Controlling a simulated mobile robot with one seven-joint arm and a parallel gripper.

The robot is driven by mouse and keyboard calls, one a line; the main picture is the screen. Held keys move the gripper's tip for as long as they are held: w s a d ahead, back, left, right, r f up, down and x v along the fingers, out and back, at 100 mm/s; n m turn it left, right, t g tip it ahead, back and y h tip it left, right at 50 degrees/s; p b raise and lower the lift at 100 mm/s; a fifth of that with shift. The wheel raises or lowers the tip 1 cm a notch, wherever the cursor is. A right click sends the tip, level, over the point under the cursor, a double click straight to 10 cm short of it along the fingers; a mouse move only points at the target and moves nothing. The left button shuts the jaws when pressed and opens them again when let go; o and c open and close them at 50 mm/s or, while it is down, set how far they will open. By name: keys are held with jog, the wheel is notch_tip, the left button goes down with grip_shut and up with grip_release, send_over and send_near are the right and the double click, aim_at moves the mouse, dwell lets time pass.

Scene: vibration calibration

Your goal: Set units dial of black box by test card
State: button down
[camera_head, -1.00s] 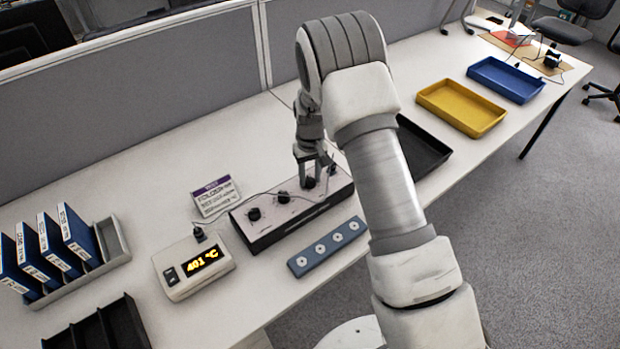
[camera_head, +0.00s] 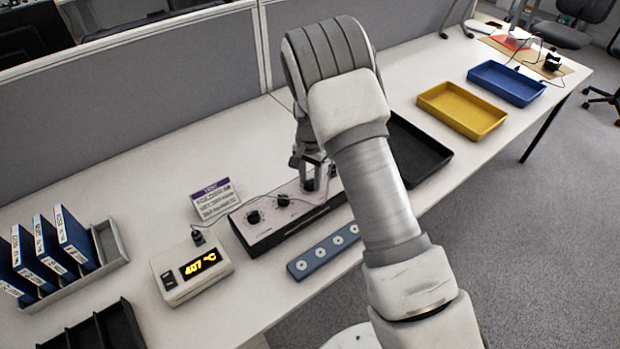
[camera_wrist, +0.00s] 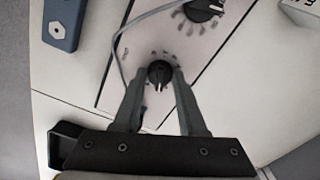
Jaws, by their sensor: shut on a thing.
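The black box (camera_head: 268,238), with a pale top panel and a row of black dials, stands on the desk. The left dial (camera_head: 253,217) and middle dial (camera_head: 283,199) show in the head view. My gripper (camera_head: 309,184) is shut on the box's right-hand dial, the units dial (camera_wrist: 158,71), with a finger on each side. The meter (camera_head: 190,271) left of the box shows 407 °C.
A blue-grey strip with several white sockets (camera_head: 309,267) lies in front of the box. A grey cable runs over the box top. Blue binders (camera_head: 75,238) stand in a rack at left. Black, yellow (camera_head: 462,109) and blue trays lie to the right.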

aim_at(310, 181)
jog(key=shift+m, duration=0.6)
jog(key=shift+c, duration=2.3)
grip_release()
jog(key=shift+r, duration=0.1)
notch_tip(310, 181, up, 17)
jog(key=p, duration=0.1)
jog(key=shift+r, duration=0.15)
